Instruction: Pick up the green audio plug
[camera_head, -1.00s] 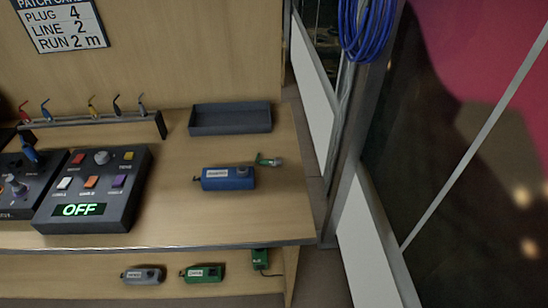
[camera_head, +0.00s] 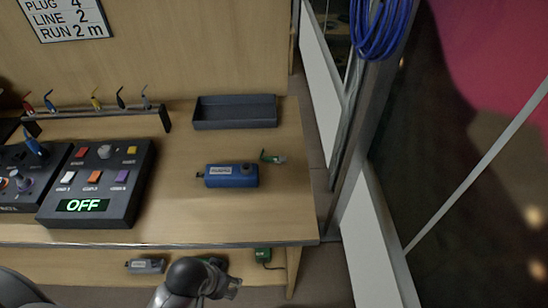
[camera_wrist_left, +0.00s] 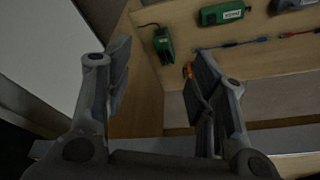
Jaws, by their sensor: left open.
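A small green plug (camera_head: 272,158) with a pale end lies on the tabletop, just right of the blue box (camera_head: 231,176) and in front of the grey tray. It stands clear of my grippers. My left gripper (camera_head: 231,286) is at the bottom of the head view, in front of the table's front edge and lower shelf, well nearer than the plug. In the left wrist view its two fingers (camera_wrist_left: 163,70) are spread apart with nothing held between them. The green plug cannot be made out in that view. My right gripper is out of view.
The grey tray (camera_head: 235,112) sits at the back. A control box (camera_head: 98,184) and a rack of coloured plugs (camera_head: 95,116) stand left. The lower shelf holds a grey box (camera_head: 145,266) and a green corded box (camera_head: 263,255). The tabletop's front right is clear.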

